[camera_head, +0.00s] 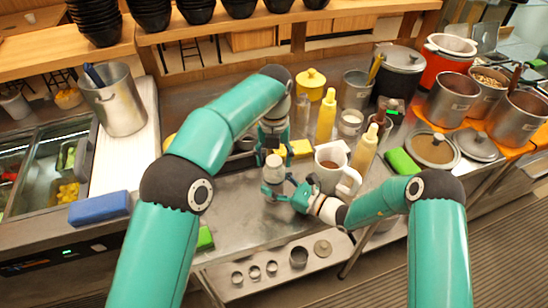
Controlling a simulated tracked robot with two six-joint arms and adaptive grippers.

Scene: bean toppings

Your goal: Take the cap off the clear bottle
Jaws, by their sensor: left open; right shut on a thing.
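The clear bottle (272,175) stands upright near the middle of the metal counter, with a pale cap (274,161) at its top. My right gripper (275,188) comes from the right and is shut on the bottle's lower body, hiding part of it. My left gripper (268,153) points down from above, just behind and beside the cap, and is open. Its fingers are small and partly hidden, and I cannot tell whether they touch the cap.
A white pitcher (331,170) with brown contents stands close to the right of the bottle. Yellow squeeze bottles (326,117) and a yellow lidded pot (311,82) are behind. A tall metal pot (116,102) and a blue block (99,208) are at the left. Counter in front is mostly clear.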

